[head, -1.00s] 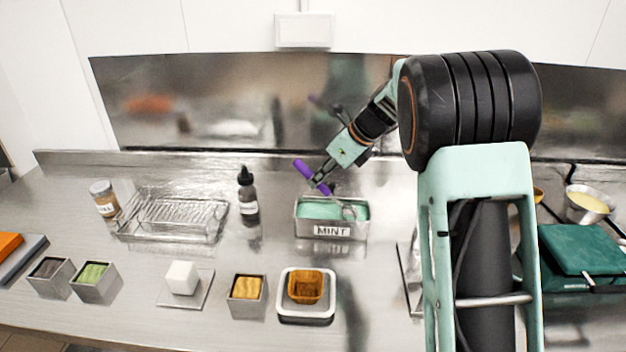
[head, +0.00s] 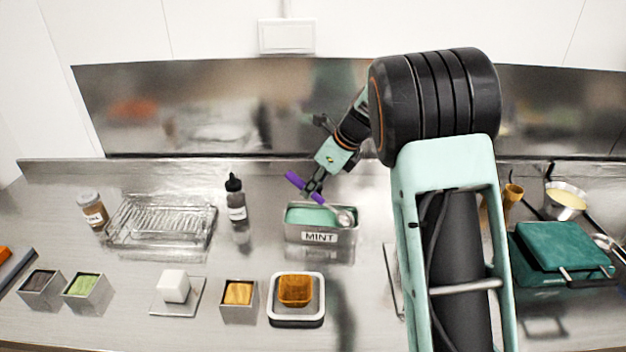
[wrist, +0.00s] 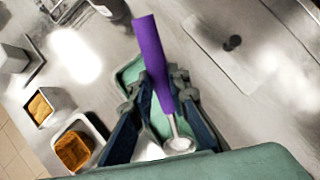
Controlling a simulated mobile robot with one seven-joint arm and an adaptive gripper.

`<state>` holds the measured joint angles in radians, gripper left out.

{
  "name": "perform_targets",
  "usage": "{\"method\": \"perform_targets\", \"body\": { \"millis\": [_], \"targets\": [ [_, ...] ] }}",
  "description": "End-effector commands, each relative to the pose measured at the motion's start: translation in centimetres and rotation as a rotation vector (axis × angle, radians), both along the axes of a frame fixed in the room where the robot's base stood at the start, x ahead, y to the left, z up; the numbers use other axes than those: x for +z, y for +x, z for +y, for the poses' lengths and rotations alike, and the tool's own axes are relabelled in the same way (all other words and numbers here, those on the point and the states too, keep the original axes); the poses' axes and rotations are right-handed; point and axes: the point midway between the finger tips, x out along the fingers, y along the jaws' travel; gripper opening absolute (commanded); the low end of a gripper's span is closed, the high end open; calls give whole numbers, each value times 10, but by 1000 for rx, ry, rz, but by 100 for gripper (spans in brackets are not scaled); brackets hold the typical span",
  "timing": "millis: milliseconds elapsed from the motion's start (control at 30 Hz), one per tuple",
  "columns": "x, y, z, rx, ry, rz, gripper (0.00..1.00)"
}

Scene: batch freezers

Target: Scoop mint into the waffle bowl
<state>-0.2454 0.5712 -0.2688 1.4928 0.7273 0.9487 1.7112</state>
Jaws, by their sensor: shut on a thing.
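My gripper (head: 314,187) is shut on the purple handle of a scoop (head: 296,181). It also shows in the wrist view, with the fingers around the purple handle (wrist: 150,50). The scoop's metal head (head: 345,217) is at the right end of the steel tub labelled MINT (head: 318,237); I cannot tell whether it touches the mint. The green mint (head: 308,215) fills the tub. The brown waffle bowl (head: 295,289) sits on a white-rimmed square tray (head: 296,317) in front of the tub. No mint shows in the bowl.
Small square tins (head: 238,300) and a white cube (head: 173,286) stand left of the bowl. A dark dropper bottle (head: 236,205) and a wire rack (head: 160,222) are left of the tub. A teal press-like appliance (head: 563,248) stands right. Counter between tub and bowl is clear.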

Motion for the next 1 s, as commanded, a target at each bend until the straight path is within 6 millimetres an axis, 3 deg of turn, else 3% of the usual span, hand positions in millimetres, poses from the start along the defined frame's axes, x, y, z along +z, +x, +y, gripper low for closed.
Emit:
{"method": "perform_targets", "body": {
  "millis": [633, 1000],
  "targets": [
    [42, 7, 13, 0, 1, -2, 0],
    [42, 10, 19, 1, -58, 34, 0]
  ]
}}
